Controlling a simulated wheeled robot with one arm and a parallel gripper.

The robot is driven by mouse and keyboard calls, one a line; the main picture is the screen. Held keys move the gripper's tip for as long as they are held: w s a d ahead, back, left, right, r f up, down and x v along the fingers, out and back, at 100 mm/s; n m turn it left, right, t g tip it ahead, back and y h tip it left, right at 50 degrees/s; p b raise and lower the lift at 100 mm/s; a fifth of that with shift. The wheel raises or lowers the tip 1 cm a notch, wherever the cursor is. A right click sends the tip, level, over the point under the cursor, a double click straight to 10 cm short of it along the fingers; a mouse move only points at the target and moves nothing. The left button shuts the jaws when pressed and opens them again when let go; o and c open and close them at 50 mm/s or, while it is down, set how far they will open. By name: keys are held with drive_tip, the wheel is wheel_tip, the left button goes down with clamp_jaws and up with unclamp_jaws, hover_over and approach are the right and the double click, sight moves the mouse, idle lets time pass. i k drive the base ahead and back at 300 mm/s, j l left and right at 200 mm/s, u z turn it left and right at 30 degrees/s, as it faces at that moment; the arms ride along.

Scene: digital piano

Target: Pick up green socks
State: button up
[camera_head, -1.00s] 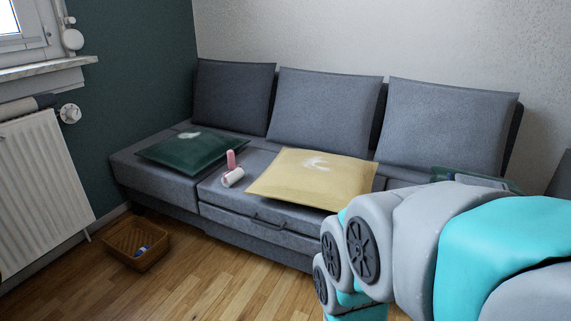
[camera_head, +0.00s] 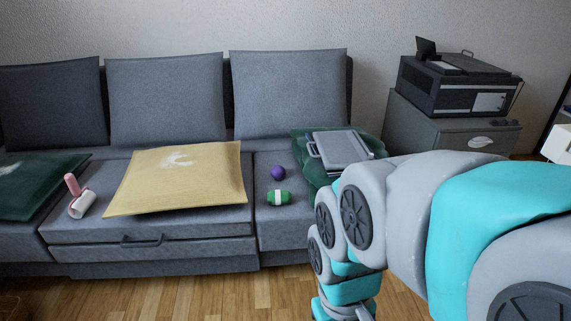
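A small green roll with a white band (camera_head: 279,197), which looks like the green socks, lies on the right part of the grey sofa seat. A purple ball (camera_head: 278,173) sits just behind it. My arm reaches in from the right and bends down to the bottom edge, to the right of the roll and apart from it in the picture. My gripper is below the frame, so its fingers are hidden.
On the grey sofa (camera_head: 150,225) lie a yellow pillow (camera_head: 170,180), a lint roller (camera_head: 82,205) and a dark green pillow (camera_head: 35,190). A grey case (camera_head: 342,148) rests on a green item (camera_head: 312,172). A printer-like machine (camera_head: 455,88) stands on a grey cabinet (camera_head: 430,135). Wood floor shows in front.

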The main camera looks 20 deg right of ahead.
sight(278, 197)
drive_tip(key=i+j+z, duration=0.1)
drive_tip(key=z, duration=0.35)
drive_tip(key=i+j+z, duration=0.2)
drive_tip(key=z, duration=0.25)
drive_tip(key=i+j+z, duration=0.1)
drive_tip(key=j+z, duration=0.15)
drive_tip(key=z, duration=0.2)
